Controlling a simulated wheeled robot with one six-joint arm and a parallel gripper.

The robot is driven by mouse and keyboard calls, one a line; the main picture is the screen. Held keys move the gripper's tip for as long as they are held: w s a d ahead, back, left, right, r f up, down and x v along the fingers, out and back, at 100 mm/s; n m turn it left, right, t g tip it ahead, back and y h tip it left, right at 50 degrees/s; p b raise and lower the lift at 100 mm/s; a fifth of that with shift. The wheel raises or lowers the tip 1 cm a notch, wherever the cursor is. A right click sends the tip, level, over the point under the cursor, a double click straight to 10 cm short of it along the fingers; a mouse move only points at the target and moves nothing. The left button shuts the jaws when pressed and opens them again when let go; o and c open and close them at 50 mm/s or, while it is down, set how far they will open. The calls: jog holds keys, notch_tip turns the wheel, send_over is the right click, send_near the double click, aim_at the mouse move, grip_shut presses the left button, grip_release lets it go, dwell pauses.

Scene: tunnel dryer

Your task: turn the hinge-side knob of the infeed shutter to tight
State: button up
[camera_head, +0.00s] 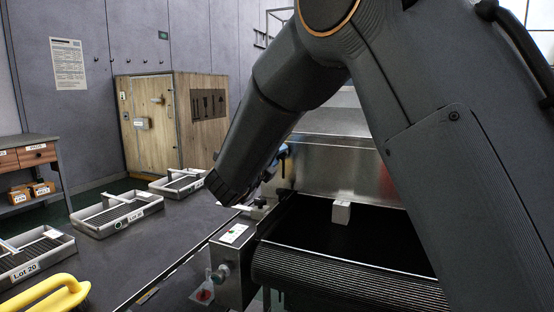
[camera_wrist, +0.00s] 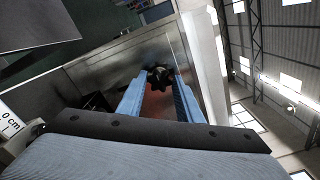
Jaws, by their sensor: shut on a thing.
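In the wrist view, my gripper (camera_wrist: 160,82) has its two blue fingers closed around a black lobed knob (camera_wrist: 160,75). The knob stands on a bare metal panel, near its edge. In the head view, my arm hides most of the gripper; a small blue and black part shows beside the shiny metal shutter (camera_head: 335,165) of the dryer. The knob cannot be made out clearly there, and its pointer or marks cannot be read in either view.
A control box (camera_head: 234,262) stands at the belt's near left. Trays (camera_head: 118,214) and a yellow handled tool (camera_head: 48,294) lie on the dark table at left.

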jog(key=shift+f, duration=0.1)
jog(key=o, duration=1)
jog(key=shift+o, duration=0.2)
jog(key=v, duration=0.8)
